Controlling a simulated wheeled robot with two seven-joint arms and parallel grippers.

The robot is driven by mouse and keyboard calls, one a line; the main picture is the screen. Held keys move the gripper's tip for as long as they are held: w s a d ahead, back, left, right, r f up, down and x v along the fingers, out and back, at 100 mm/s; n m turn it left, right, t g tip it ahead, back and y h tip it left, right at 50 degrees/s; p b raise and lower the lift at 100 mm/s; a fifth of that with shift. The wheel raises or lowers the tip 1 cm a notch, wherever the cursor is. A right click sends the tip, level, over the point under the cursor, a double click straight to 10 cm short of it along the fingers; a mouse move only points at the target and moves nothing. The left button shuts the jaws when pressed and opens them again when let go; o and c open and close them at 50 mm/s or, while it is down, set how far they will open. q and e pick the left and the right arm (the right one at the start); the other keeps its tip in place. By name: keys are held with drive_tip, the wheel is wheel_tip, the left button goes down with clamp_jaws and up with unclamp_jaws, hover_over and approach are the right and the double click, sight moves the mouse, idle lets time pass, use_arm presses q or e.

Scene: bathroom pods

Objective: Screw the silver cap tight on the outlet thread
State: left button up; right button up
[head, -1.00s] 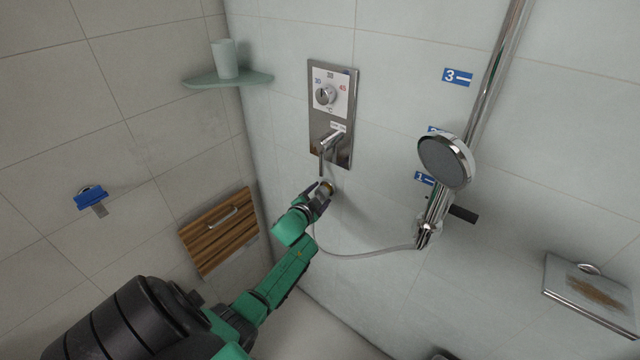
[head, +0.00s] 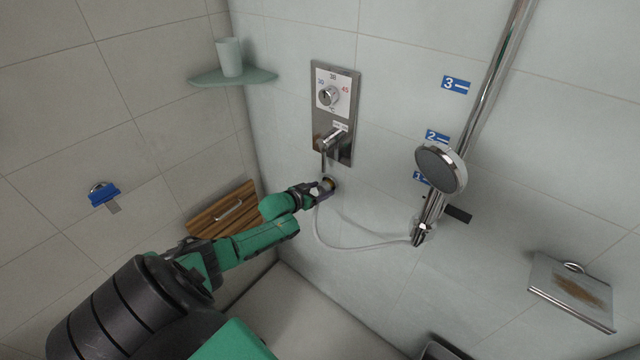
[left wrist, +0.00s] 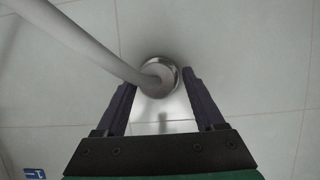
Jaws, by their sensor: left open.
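The silver cap (left wrist: 168,84) shows in the left wrist view as a round shiny collar at the wall, with the pale shower hose (left wrist: 85,40) running from it to the upper left. My left gripper (left wrist: 160,80) is open, with one dark finger on each side of the cap; whether they touch it I cannot tell. In the head view my left gripper (head: 323,189) is at the wall outlet (head: 329,183), below the mixer lever. A brassy edge shows there, but the thread is mostly hidden. My right gripper is not in view.
The mixer plate (head: 345,148) with its lever is just above the outlet. The hose (head: 350,245) loops right to the hand shower (head: 440,168) on its rail. A wooden folding seat (head: 205,218) and a corner shelf (head: 235,77) are to the left.

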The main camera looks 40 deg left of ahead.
use_arm(q)
drive_tip(key=shift+d+r, duration=0.1)
clamp_jaws()
drive_tip(key=shift+o, duration=1.3)
unclamp_jaws()
drive_tip(key=shift+s, duration=0.15)
drive_tip(key=shift+s+r, duration=0.1)
drive_tip(key=shift+s, duration=0.15)
drive_tip(key=p+v, duration=0.2)
drive_tip(key=v, duration=1.2)
drive_tip(key=shift+p, duration=0.3)
drive_tip(key=shift+w, duration=0.1)
